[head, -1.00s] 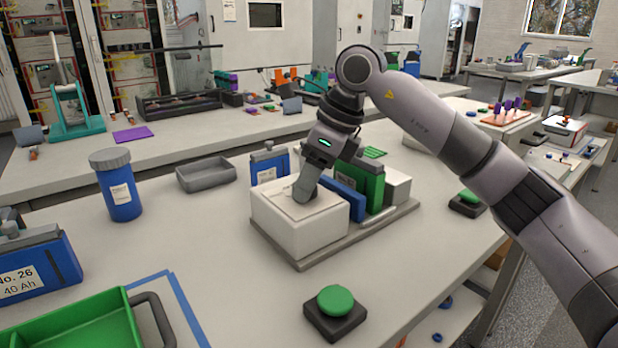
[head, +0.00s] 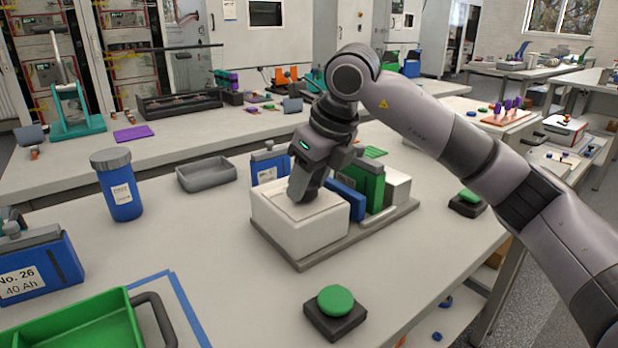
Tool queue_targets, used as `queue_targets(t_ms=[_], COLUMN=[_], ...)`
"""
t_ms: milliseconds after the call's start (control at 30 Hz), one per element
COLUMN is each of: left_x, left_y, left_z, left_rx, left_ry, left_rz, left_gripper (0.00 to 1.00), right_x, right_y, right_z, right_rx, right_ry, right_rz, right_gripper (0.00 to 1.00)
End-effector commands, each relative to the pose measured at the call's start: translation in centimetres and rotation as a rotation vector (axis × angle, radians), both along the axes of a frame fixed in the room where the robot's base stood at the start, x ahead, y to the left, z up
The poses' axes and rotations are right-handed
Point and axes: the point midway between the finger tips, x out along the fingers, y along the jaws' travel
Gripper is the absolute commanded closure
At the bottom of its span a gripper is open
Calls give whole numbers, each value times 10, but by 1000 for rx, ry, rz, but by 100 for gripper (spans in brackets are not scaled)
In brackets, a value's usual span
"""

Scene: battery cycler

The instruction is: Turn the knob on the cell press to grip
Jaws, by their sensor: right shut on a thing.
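The cell press (head: 300,236) is a white block on a grey base plate, with blue and green cells standing behind and beside it. My right gripper (head: 301,198) points down onto the top of the white block, its fingers shut on the knob. The knob itself is hidden by the gripper, so its setting cannot be seen. A green cell (head: 370,186) and a blue plate (head: 346,200) stand just right of the block. My left gripper is not in view.
A green push button (head: 336,299) on a black base sits in front of the press, another (head: 470,196) to the right. A grey tray (head: 206,175), a blue jar (head: 118,186), a blue No. 26 cell (head: 38,270) and a green tray (head: 80,325) lie left. The table between is clear.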

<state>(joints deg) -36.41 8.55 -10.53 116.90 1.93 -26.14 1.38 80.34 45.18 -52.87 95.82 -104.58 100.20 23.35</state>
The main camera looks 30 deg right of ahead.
Motion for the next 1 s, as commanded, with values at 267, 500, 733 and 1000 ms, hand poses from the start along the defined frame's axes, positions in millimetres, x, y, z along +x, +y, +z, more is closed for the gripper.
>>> queue_targets(t_ms=[267,500,733,1000], left_x=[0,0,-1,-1], left_y=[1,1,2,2], left_z=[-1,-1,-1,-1], left_rx=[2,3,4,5], left_ry=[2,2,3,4], left_rz=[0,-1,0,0], left_gripper=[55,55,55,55], right_x=[0,0,0,0], right_y=[2,2,2,2], right_z=[1,1,1,1], right_rx=[-1,1,0,1], right_ry=[-2,-2,-2,-2], right_rz=[-161,-227,-242,-240], right_gripper=[86,86,86,46])
